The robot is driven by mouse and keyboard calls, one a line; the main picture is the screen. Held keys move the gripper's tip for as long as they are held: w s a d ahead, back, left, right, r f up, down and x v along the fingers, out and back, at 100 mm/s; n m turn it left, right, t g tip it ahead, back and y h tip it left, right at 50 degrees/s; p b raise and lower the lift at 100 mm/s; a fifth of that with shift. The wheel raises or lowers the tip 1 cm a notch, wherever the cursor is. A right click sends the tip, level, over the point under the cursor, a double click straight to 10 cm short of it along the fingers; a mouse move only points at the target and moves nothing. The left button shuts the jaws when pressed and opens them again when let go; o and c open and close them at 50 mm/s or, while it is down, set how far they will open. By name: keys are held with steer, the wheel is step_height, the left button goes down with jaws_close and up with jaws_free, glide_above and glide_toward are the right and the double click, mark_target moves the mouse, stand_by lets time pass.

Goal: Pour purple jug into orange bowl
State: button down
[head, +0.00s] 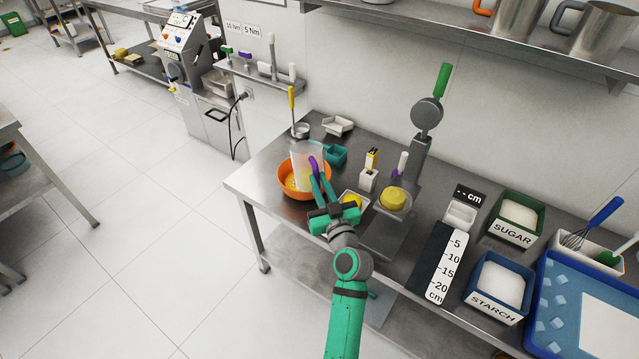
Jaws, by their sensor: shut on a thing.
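The purple jug (303,157) is a clear, pale vessel with a purple handle. My gripper (317,180) is shut on its handle from the near side. The jug is at the orange bowl (286,195), overlapping its right half in the head view, and looks tilted slightly to the left. I cannot tell how high it is above the bowl. The orange bowl stands on the steel table near its left end. Something yellow shows low in the bowl or through the jug; I cannot tell which. The jug hides part of the bowl's inside.
A teal container (337,155) and a white tray (338,125) stand behind the bowl. To the right are a press-like stand with a yellow lump (393,198), a ruler plate (446,262), and the sugar (515,222) and starch (502,284) bins. The table's left edge is close.

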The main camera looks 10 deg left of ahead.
mark_target(316, 166)
steer(key=shift+r+g+h, duration=0.4)
steer(key=shift+r+g, duration=0.2)
steer(key=shift+r, duration=0.25)
steer(key=shift+a+r+g, duration=0.1)
steer(key=shift+r+g, duration=0.3)
steer(key=shift+r, duration=0.2)
steer(key=shift+w+r+h, duration=0.1)
steer(key=shift+r+h, duration=0.05)
steer(key=shift+h, duration=0.25)
steer(key=shift+w+a+r+g+h, duration=0.1)
steer(key=shift+w+r+g+h, duration=0.2)
steer(key=shift+r+g, duration=0.35)
